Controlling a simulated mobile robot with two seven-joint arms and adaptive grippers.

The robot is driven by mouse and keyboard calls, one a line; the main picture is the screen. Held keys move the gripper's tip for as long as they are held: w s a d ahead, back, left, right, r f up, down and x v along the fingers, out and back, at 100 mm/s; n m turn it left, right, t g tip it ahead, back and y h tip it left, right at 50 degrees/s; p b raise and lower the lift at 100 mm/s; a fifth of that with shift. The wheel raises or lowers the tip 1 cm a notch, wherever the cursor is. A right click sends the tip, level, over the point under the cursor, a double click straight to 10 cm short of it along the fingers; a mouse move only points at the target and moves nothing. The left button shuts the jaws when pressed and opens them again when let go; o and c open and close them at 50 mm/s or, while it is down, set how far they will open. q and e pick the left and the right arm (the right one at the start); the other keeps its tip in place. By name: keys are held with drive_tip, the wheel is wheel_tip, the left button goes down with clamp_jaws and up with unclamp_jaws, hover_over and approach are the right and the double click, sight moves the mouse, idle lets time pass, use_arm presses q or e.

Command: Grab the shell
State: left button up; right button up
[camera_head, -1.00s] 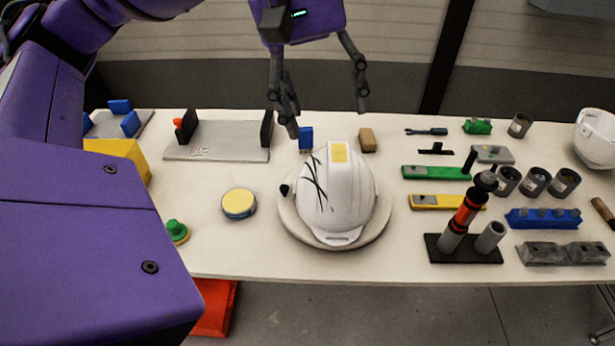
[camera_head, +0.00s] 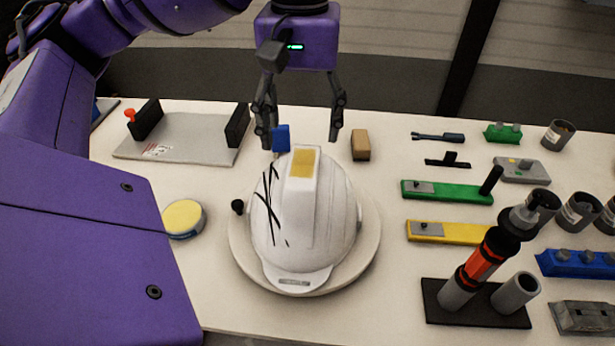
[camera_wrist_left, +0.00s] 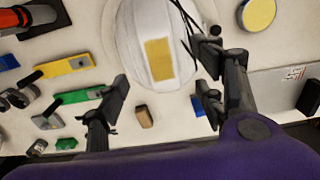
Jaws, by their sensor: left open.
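The white helmet shell (camera_head: 330,215) sits on a round, pale turntable-like base (camera_head: 372,235) on the table. It has a yellow patch on its crown and black curved marks on its left side. My left gripper (camera_head: 303,142) is open and empty, above and just behind the shell, with its two fingers spread apart. In the left wrist view the shell (camera_wrist_left: 170,72) lies beyond and between the open fingers of the left gripper (camera_wrist_left: 165,92), apart from them as far as I can tell. My right gripper is not in view.
A blue block (camera_head: 281,138) and a tan block (camera_head: 361,145) stand behind the shell. A yellow-topped round tin (camera_head: 183,218) is at left. Green (camera_head: 440,192) and yellow (camera_head: 445,232) bars and a black stand (camera_head: 470,315) with an orange-banded tool are at right.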

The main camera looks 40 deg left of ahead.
sight(303, 163)
use_arm(q)
drive_tip(key=f, duration=0.6)
drive_tip(key=shift+w+a+f, duration=0.1)
drive_tip(key=shift+w+f, duration=0.15)
drive_tip(key=shift+f, duration=0.35)
drive_tip(key=c, duration=1.4)
clamp_jaws()
drive_tip(key=shift+r, duration=0.1)
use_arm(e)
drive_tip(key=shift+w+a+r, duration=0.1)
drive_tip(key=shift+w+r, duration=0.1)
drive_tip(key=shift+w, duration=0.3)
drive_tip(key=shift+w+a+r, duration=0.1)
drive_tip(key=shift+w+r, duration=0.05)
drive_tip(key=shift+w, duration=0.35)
